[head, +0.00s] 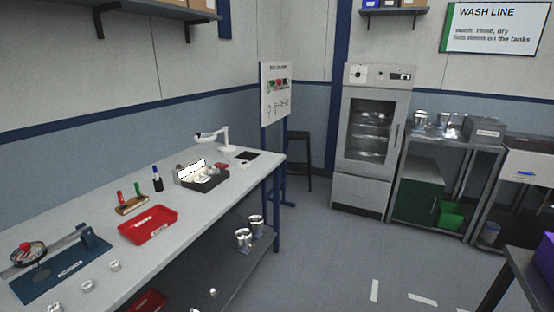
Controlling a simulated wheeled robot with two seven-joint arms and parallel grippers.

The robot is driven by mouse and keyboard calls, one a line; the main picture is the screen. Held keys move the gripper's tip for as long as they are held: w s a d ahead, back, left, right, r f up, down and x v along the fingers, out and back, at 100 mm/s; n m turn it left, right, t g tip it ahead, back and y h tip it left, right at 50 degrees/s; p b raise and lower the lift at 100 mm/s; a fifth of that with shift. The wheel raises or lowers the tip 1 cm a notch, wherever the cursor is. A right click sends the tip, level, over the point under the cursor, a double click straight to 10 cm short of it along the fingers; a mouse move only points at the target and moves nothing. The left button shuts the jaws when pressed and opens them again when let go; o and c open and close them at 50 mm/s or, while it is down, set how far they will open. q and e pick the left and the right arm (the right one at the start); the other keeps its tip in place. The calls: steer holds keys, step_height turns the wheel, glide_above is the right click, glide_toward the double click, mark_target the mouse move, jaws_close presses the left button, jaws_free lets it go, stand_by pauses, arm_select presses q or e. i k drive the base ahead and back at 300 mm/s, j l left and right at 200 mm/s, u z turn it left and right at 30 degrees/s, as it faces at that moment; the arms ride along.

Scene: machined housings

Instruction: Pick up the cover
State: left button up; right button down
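I cannot pick out the cover for certain. Small silver machined parts lie on the near left of the long workbench (190,238): one silver part (115,266), a second silver part (87,286), and another silver part (55,307) cut by the bottom edge. They are too small to tell whether any is a cover. Two larger shiny metal housings, a left housing (243,238) and a right housing (256,224), stand on the shelf under the bench. Neither of my grippers shows in the head view.
A blue fixture (70,268), red tray (150,225), marker holder (132,205), black open case (208,182) and white lamp (224,137) occupy the bench. A glass-door cabinet (373,140) and steel rack (448,148) stand at back right. The floor (320,255) between is mostly clear.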

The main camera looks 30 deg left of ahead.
mark_target(214, 171)
steer(key=i+u, duration=0.15)
steer(key=i, duration=0.5)
steer(key=i+l+u, duration=0.1)
steer(key=i, duration=0.55)
steer(key=i+l+u, duration=0.15)
steer(key=i, duration=0.5)
